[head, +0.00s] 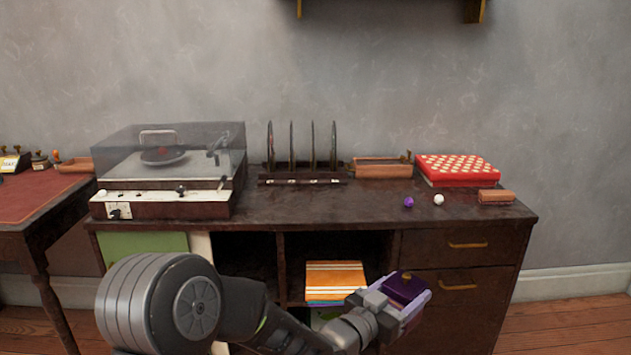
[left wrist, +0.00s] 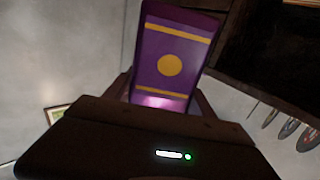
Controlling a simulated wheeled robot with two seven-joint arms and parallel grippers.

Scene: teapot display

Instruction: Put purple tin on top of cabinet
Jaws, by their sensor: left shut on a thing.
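The purple tin (head: 404,288) is held in my left gripper (head: 412,302), in front of the cabinet's drawers and below its top. In the left wrist view the tin (left wrist: 172,62) shows a purple face with yellow bands and a yellow disc, standing between the fingers (left wrist: 166,98). The dark wood cabinet (head: 330,215) has open shelves on the left and middle and two drawers with brass handles on the right. My right gripper is in neither view.
On the cabinet top stand a record player (head: 170,172), a rack (head: 300,165), a wooden tray (head: 382,168), a red patterned box (head: 457,168), a purple ball (head: 408,202), a white ball (head: 438,200) and a small wooden block (head: 496,197). The front middle of the top is clear.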

